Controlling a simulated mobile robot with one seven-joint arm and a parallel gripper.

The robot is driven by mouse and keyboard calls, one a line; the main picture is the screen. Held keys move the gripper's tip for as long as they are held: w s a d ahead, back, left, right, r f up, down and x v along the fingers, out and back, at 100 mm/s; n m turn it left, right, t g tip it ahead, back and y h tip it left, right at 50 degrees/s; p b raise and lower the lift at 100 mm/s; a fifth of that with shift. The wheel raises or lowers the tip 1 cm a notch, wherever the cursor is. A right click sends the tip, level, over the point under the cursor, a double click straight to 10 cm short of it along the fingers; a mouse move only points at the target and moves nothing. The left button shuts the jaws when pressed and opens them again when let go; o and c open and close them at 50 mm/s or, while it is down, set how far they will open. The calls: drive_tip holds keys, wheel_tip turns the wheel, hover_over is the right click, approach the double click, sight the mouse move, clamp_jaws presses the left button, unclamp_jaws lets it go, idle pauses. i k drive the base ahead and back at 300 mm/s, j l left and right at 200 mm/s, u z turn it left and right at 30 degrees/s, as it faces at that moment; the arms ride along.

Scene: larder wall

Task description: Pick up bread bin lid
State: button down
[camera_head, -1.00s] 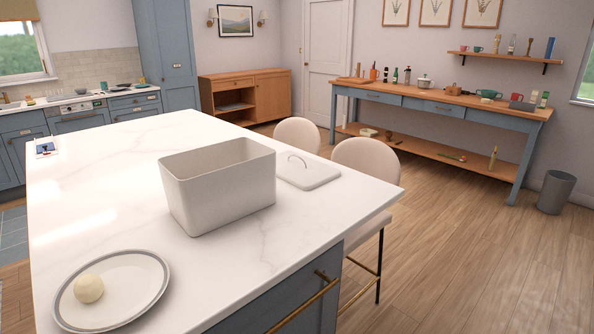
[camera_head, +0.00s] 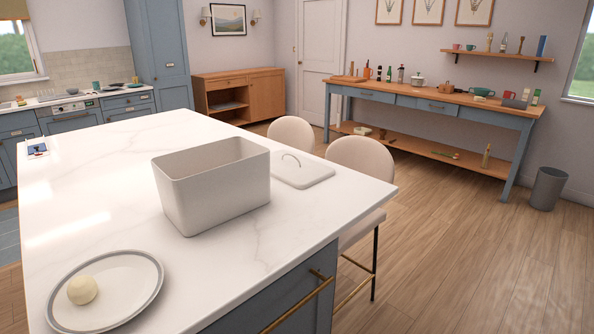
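The bread bin lid (camera_head: 304,172) is a flat pale grey-white panel with a thin arched metal handle (camera_head: 291,158). It lies on the white marble island top, near its right edge. The open bread bin (camera_head: 222,196), a pale grey-white rectangular box, stands upright just left of the lid and partly in front of it. The far left part of the lid is hidden behind the bin. My gripper is not in view.
A plate (camera_head: 146,293) with a pale ball (camera_head: 82,290) sits at the island's near left. Two cream stools (camera_head: 362,163) stand along the right side. A small picture card (camera_head: 38,149) lies at the far left.

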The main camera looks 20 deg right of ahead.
sight(301, 173)
drive_tip(key=i+l, duration=0.1)
drive_tip(key=l, duration=0.35)
drive_tip(key=i+l, duration=0.15)
drive_tip(key=l, duration=0.3)
drive_tip(key=i+l, duration=0.1)
drive_tip(key=l, duration=0.35)
drive_tip(key=i+l, duration=0.1)
drive_tip(key=l, duration=0.35)
drive_tip(key=i+l+z, duration=0.1)
drive_tip(key=l, duration=0.35)
drive_tip(key=i+l, duration=0.15)
drive_tip(key=l, duration=0.3)
drive_tip(key=i+l, duration=0.15)
drive_tip(key=l, duration=0.25)
drive_tip(key=i+l, duration=0.15)
drive_tip(key=l, duration=0.3)
drive_tip(key=i+l, duration=0.45)
drive_tip(key=l, duration=0.2)
drive_tip(key=i+j, duration=0.45)
drive_tip(key=j+z, duration=0.05)
